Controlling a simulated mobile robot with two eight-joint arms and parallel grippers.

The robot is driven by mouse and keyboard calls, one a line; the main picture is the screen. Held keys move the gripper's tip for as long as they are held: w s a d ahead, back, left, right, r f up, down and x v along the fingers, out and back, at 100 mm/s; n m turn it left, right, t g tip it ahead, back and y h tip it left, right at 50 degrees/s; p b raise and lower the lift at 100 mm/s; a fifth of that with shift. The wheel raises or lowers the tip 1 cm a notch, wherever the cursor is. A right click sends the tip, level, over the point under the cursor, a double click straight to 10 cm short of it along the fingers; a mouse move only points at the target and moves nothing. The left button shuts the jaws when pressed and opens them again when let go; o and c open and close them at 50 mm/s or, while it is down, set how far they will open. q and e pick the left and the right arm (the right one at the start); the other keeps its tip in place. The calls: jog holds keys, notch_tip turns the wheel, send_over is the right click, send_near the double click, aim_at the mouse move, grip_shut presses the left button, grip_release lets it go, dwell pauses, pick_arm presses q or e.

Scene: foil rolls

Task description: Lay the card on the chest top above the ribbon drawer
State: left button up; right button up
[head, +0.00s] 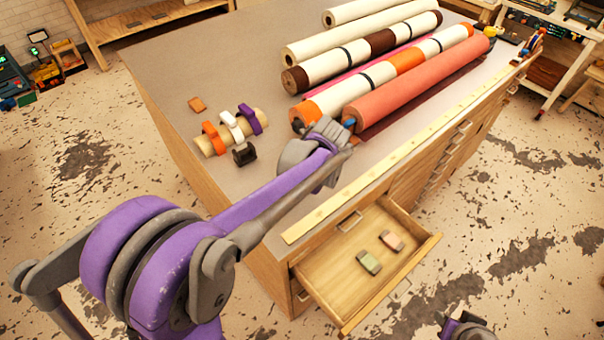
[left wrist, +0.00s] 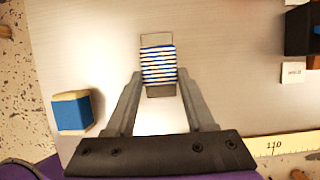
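The card, wound with blue and white striped ribbon (left wrist: 158,65), shows in the left wrist view with grey bare ends. My left gripper (left wrist: 159,75) has a fingertip against each long side of it and appears shut on it. In the head view the left gripper (head: 340,128) is over the chest top (head: 215,65), by the near ends of the rolls, with a small blue patch at its tips. The ribbon drawer (head: 335,270) is open and holds a green card (head: 368,262) and a pinkish card (head: 392,240). My right gripper (head: 462,328) is partly cut off; its fingers are unclear.
Several long rolls (head: 405,82) lie across the chest top. A yellow ruler strip (head: 375,180) runs along the front edge. A short rod with coloured rings (head: 230,132) and a black clip (head: 244,154) lie left. A blue block (left wrist: 72,112) shows in the wrist view.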

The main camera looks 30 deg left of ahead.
pick_arm(q)
jog(key=o, duration=0.5)
jog(key=shift+c, duration=0.2)
jog(key=v, duration=1.2)
jog(key=shift+p, duration=0.45)
jog(key=shift+s+r, duration=0.1)
jog(key=shift+s, duration=0.05)
